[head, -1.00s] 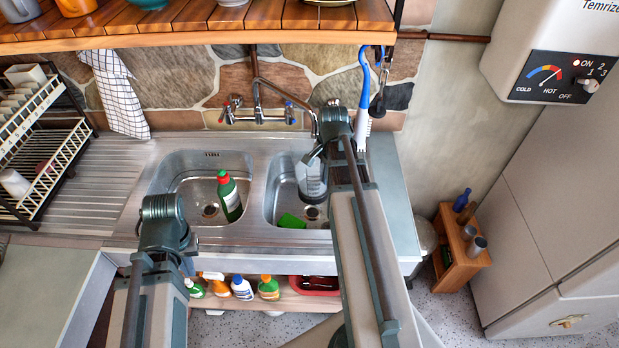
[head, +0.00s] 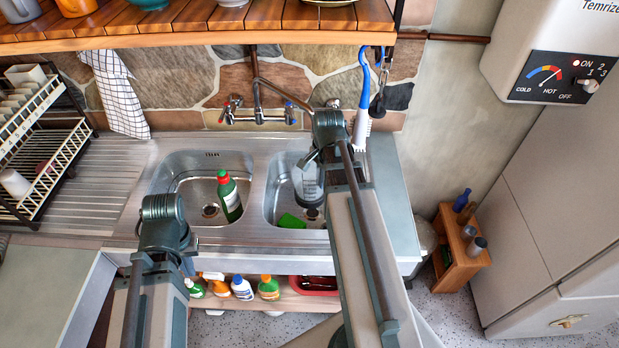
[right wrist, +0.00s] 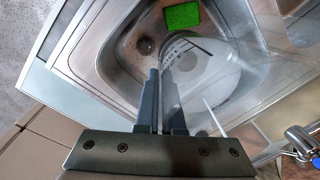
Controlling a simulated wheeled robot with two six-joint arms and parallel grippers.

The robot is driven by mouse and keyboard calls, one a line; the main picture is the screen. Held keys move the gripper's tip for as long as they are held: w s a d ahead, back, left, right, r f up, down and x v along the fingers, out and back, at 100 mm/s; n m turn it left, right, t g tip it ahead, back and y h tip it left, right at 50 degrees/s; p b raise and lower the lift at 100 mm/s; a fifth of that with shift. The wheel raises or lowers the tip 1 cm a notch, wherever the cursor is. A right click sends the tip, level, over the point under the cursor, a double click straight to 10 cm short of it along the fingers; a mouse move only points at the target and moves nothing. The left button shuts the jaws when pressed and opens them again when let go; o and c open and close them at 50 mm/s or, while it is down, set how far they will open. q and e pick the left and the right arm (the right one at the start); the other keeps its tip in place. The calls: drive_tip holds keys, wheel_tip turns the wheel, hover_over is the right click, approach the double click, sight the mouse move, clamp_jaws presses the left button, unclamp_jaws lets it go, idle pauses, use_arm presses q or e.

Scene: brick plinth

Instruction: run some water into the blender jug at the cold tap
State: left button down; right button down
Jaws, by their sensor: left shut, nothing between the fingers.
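The clear blender jug (head: 308,188) is in or over the right sink basin, and its see-through wall shows in the right wrist view (right wrist: 212,85). My right gripper (right wrist: 164,75) has its fingers close together at the jug's near side, shut on it; the grip itself is partly hidden. The mixer tap (head: 258,95) is on the stone wall, with a red handle and a blue cold handle (head: 291,112). My arm hides the spout's end. I see no running water. My left gripper (head: 186,265) is shut and empty before the left basin, mostly hidden under its wrist.
A green bottle (head: 229,196) stands in the left basin (head: 185,172). A green sponge (head: 292,221) lies in the right basin. A dish rack (head: 45,150) is at left. A blue-handled brush (head: 362,110) hangs right of the tap. A wooden shelf (head: 200,37) overhangs the sink.

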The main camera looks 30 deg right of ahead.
drive_tip(key=s+a, duration=0.3)
drive_tip(key=a, duration=0.3)
drive_tip(key=shift+a+r, duration=0.2)
drive_tip(key=shift+f, duration=0.35)
idle(0.5)
drive_tip(key=c, duration=1)
unclamp_jaws()
drive_tip(key=shift+o, duration=0.2)
drive_tip(key=shift+r, duration=0.15)
wheel_tip(320, 180, up, 14)
drive_tip(key=s+p, duration=0.1)
drive_tip(key=p, duration=1.2)
drive_tip(key=shift+f, duration=0.25)
drive_tip(key=shift+d, duration=0.1)
